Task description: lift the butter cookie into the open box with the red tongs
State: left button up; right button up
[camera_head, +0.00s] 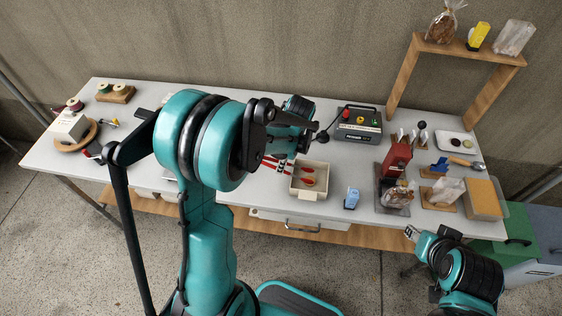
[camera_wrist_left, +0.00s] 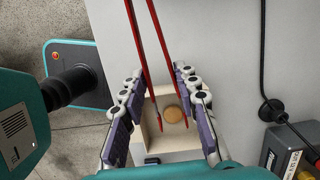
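The red tongs (camera_wrist_left: 160,35) run between my left gripper's purple-padded fingers in the left wrist view. The tong tips, spread apart, are over the open cream box (camera_head: 307,196). The round tan butter cookie (camera_wrist_left: 174,114) shows within the box's outline, close beside the tong tips; I cannot tell whether they touch it. My right gripper (camera_head: 412,232) is off the table's front edge, too small to judge.
A wooden shelf (camera_head: 455,48) rises at the back right. Bare table lies between the box and the blue carton.

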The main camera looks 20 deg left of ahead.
pick_arm(q)
notch_tip(320, 180, up, 10)
jog(key=p, duration=0.7)
dwell(0.4)
dwell(1.4)
